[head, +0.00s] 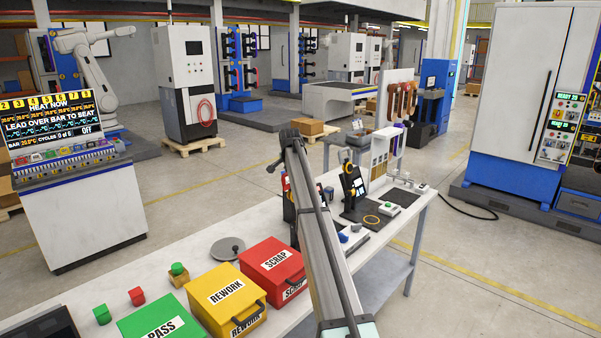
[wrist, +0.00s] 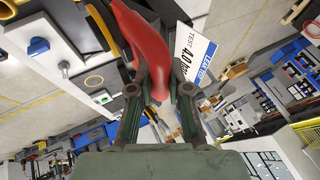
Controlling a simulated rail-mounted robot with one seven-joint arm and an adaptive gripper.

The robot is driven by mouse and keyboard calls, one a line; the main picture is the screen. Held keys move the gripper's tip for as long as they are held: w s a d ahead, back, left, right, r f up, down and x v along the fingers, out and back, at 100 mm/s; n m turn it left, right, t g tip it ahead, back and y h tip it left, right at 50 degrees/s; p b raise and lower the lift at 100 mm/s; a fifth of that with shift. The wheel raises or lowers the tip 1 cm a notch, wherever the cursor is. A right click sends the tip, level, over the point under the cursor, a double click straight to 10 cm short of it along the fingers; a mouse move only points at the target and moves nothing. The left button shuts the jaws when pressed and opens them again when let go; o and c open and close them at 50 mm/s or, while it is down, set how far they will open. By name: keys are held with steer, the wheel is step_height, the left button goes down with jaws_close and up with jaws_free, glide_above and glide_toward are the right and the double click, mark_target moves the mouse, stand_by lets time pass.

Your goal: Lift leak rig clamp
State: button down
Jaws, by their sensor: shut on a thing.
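In the wrist view my gripper (wrist: 161,92) is shut on a thick red handle (wrist: 142,38), which I take to be the leak rig clamp's. The handle runs up from between the two fingers and curves to the upper left. In the head view my arm crosses the bench, and I cannot make out the gripper or the clamp clearly there. The handle's lower end is hidden between the fingers.
The bench (head: 225,232) carries green PASS (head: 150,312), yellow REWORK (head: 252,295) and red SCRAP (head: 290,252) boxes left of my arm. A black stand (head: 352,180), a yellow ring (head: 372,219) and a tool board (head: 385,142) are to its right. The wrist view shows a blue knob (wrist: 38,46).

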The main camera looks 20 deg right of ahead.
steer(key=shift+w+a, duration=0.1)
steer(key=shift+w, duration=0.15)
steer(key=c, duration=1.1)
jaws_free()
steer(key=shift+f, duration=0.1)
steer(key=v, duration=1.2)
steer(key=shift+w+a, duration=0.1)
